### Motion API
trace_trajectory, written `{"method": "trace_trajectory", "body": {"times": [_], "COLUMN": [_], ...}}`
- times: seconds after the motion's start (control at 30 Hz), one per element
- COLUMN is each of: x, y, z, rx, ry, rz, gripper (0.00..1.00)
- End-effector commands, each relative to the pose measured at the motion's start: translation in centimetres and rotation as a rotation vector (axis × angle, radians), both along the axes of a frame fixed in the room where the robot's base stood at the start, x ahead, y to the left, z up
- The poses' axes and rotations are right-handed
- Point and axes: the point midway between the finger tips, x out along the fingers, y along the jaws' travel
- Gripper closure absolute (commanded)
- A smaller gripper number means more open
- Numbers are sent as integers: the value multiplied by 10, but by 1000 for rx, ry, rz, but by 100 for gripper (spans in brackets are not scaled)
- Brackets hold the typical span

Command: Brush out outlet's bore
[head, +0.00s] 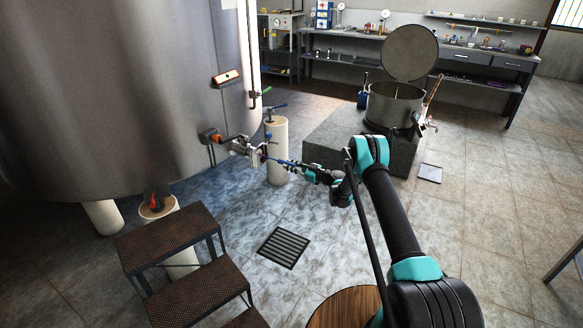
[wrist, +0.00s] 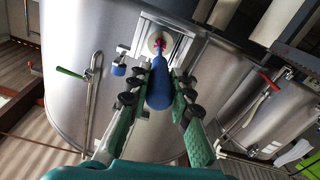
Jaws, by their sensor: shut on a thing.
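The outlet (head: 243,147) sticks out low on the side of the big steel tank (head: 120,90). In the wrist view the outlet's pale round mouth (wrist: 156,41) is straight ahead, in front of a square plate. My gripper (head: 303,170) is shut on the blue handle of a brush (wrist: 158,92), and its fingers (wrist: 158,85) press the handle from both sides. The brush's thin front end, with a reddish part, points at the mouth and overlaps it. I cannot tell how far inside the bore it is. The brush also shows as a blue line in the head view (head: 283,162).
A green-handled valve pipe (wrist: 90,100) runs beside the outlet. A pale tank leg (head: 277,150) stands close by. Steps (head: 165,235) are in front of the tank, and a floor drain (head: 283,247) lies in open floor. An open-lidded pot (head: 394,105) stands on a block.

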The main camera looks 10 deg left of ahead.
Motion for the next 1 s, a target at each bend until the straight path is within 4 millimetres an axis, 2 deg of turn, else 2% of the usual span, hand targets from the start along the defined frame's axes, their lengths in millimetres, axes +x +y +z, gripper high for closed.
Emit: {"method": "trace_trajectory", "body": {"times": [0.57, 1.0], "x": [2, -7], "y": [4, -22], "z": [0, 0], "rx": [0, 0], "ry": [0, 0], "rz": [-2, -3], "gripper": [100, 100]}}
